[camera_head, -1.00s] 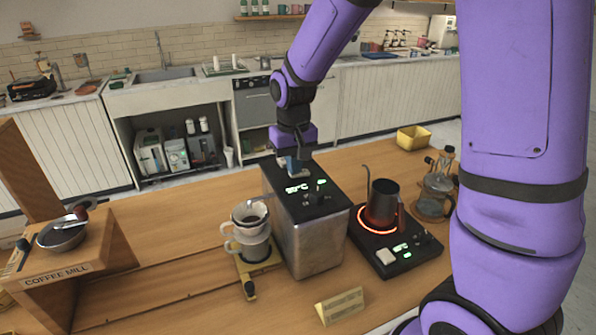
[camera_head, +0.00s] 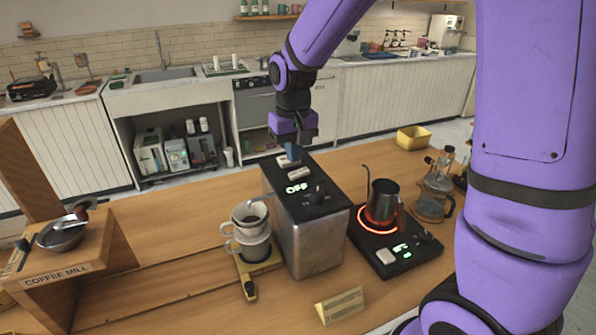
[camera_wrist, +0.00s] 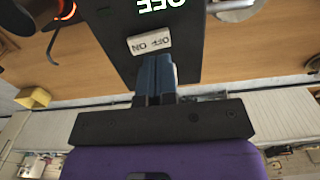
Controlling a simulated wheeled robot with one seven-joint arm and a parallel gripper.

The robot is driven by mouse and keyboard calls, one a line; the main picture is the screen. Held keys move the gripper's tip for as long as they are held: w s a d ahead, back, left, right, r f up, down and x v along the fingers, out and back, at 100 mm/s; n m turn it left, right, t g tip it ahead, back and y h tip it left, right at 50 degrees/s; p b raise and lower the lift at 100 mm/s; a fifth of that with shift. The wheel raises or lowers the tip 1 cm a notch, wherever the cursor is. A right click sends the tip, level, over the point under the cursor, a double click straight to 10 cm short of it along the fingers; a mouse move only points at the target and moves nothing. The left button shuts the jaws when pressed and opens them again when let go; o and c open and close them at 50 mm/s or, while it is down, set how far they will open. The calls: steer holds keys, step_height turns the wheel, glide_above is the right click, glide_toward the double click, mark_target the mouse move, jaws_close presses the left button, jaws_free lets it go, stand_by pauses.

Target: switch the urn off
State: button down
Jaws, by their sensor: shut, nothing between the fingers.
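The urn (camera_head: 318,240) is a square metal box with a black top, standing on the wooden counter. Its display (camera_head: 298,188) now reads OFF in green, and part of that word shows upside down in the wrist view (camera_wrist: 160,5). A pale rocker switch (camera_head: 299,174) marked OFF and ON lies on the top; it also shows in the wrist view (camera_wrist: 149,42). My gripper (camera_head: 291,154) is shut and empty above the back edge of the urn's top. In the wrist view its blue fingers (camera_wrist: 154,75) are together beside the switch; whether they touch it I cannot tell.
A black kettle (camera_head: 382,203) stands on a glowing hot plate (camera_head: 408,255) right of the urn. A yellow bin (camera_head: 413,138) is at the back right.

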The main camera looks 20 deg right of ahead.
mark_target(294, 174)
steer(key=shift+r, duration=1.7)
steer(key=shift+r, duration=0.1)
steer(key=s+d+r+t, duration=0.2)
steer(key=s+r, duration=0.3)
steer(key=s, duration=0.7)
steer(key=s+d+r+t, duration=0.3)
steer(key=s+d+r, duration=0.2)
steer(key=s, duration=0.7)
steer(key=shift+r, duration=0.7)
